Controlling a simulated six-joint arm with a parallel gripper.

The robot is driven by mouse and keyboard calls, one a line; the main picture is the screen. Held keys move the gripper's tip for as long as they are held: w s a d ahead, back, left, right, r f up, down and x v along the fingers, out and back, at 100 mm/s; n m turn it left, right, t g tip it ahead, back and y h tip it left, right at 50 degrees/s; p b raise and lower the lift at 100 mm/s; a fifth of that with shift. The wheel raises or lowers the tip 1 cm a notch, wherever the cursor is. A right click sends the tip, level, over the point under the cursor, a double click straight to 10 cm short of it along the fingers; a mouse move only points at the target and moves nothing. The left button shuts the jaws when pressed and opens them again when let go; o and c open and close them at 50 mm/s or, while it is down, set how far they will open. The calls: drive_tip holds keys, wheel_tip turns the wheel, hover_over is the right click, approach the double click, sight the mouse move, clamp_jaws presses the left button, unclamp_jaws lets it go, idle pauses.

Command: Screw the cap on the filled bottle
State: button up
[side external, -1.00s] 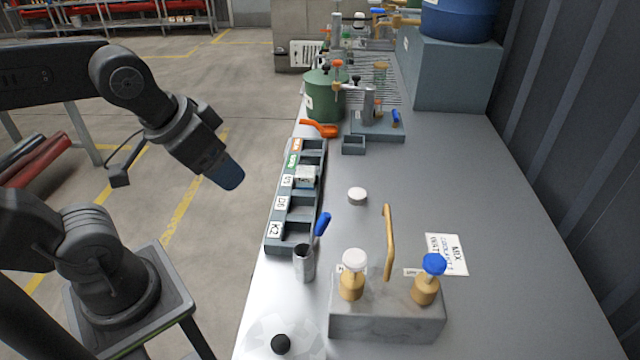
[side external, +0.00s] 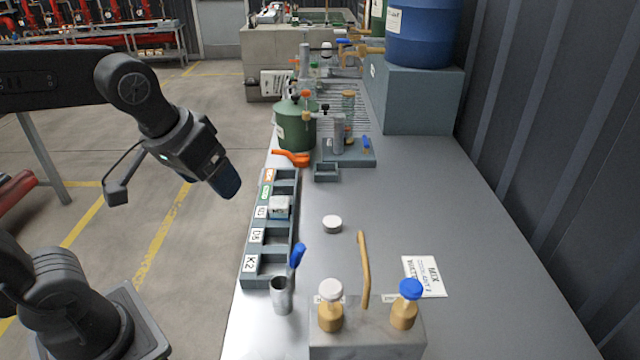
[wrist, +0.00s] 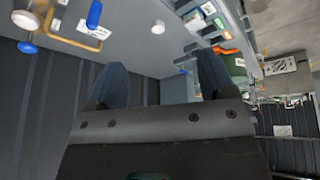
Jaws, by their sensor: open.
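A white round cap (side external: 332,224) lies flat on the bench, right of the rack; a white disc that looks like it shows in the wrist view (wrist: 158,27). A small pale bottle (side external: 279,207) stands in a middle compartment of the labelled rack (side external: 262,283). No cap is visible on it, and its fill level is too small to tell. My gripper (side external: 225,186) is open and empty, in the air left of the rack, pointing down and to the right. Both fingers stand wide apart in the wrist view (wrist: 162,82).
Two brass taps, white-topped (side external: 331,306) and blue-topped (side external: 405,304), and a bent brass pipe (side external: 364,270) rise from a grey block. A metal cup (side external: 282,295) holds a blue-handled tool. A green tank (side external: 296,127) stands farther back. The bench's right side is mostly clear.

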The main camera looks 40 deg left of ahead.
drive_tip(key=w+n+g, duration=0.2)
drive_tip(key=w+n, duration=0.2)
drive_tip(key=w, duration=0.6)
drive_tip(key=n+g+y, duration=0.1)
drive_tip(key=n+g, duration=0.2)
drive_tip(key=n, duration=0.7)
hover_over(332, 221)
drive_tip(key=d, duration=0.2)
wheel_tip(332, 221, down, 12)
drive_tip(key=f, duration=0.4)
drive_tip(key=a+f, duration=0.1)
drive_tip(key=f, duration=0.4)
drive_tip(key=a+f, duration=0.1)
drive_tip(key=f, duration=0.3)
drive_tip(key=shift+f, duration=0.15)
drive_tip(key=shift+c, duration=0.3)
